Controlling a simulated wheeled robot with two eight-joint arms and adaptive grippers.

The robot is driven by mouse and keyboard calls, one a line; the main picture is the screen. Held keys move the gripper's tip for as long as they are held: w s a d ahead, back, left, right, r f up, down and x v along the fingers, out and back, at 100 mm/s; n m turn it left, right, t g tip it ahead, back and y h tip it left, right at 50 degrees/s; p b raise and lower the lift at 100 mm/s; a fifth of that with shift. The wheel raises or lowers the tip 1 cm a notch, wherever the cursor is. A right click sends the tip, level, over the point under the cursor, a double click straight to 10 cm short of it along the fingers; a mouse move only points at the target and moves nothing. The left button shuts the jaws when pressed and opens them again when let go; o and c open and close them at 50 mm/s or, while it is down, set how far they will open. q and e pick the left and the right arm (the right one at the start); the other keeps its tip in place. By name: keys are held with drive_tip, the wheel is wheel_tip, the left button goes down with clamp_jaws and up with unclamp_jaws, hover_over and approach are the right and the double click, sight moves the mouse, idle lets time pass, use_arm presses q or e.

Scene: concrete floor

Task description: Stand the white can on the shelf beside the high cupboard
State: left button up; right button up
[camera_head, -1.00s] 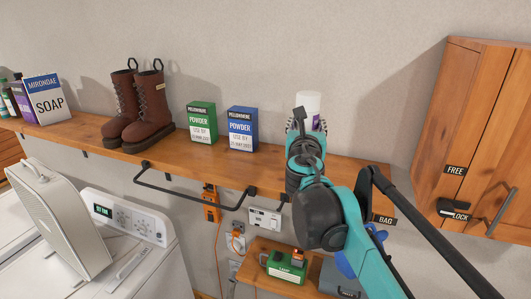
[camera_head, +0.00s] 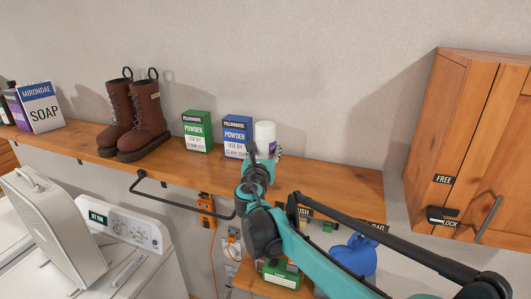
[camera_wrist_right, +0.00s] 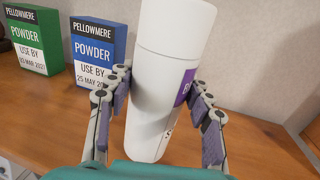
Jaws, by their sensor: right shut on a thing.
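The white can (camera_head: 265,134) with a purple label patch is at the wooden shelf (camera_head: 325,184), just right of the blue powder box (camera_head: 237,134). My right gripper (camera_head: 263,152) is shut on it. In the right wrist view the can (camera_wrist_right: 168,75) stands between both fingers and leans slightly; its base is at or just above the shelf top (camera_wrist_right: 240,140), I cannot tell which. The high cupboard (camera_head: 480,150) hangs on the wall at the right, with bare shelf between it and the can. My left gripper is not in view.
A green powder box (camera_head: 198,131), brown boots (camera_head: 133,115) and a soap box (camera_head: 41,106) stand along the shelf to the left. A black rail (camera_head: 180,200) runs below its front edge.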

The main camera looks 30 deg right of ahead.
drive_tip(key=shift+w+d+f, duration=0.1)
drive_tip(key=shift+w+f, duration=0.05)
drive_tip(key=shift+f, duration=0.35)
drive_tip(key=shift+w+d+f, duration=0.1)
drive_tip(key=shift+f, duration=0.4)
drive_tip(key=shift+w+d+f, duration=0.1)
drive_tip(key=shift+w+f, duration=0.15)
drive_tip(key=shift+s+r, duration=0.1)
drive_tip(key=shift+s, duration=0.05)
drive_tip(key=shift+s+a, duration=0.2)
drive_tip(key=o, duration=1.5)
drive_tip(key=shift+c, duration=0.2)
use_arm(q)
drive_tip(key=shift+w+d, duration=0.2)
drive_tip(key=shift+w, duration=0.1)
use_arm(e)
drive_tip(key=shift+o, duration=0.4)
drive_tip(key=shift+w+d+f, duration=0.1)
drive_tip(key=shift+w+f, duration=0.1)
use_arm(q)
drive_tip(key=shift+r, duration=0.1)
use_arm(e)
drive_tip(key=shift+r, duration=0.1)
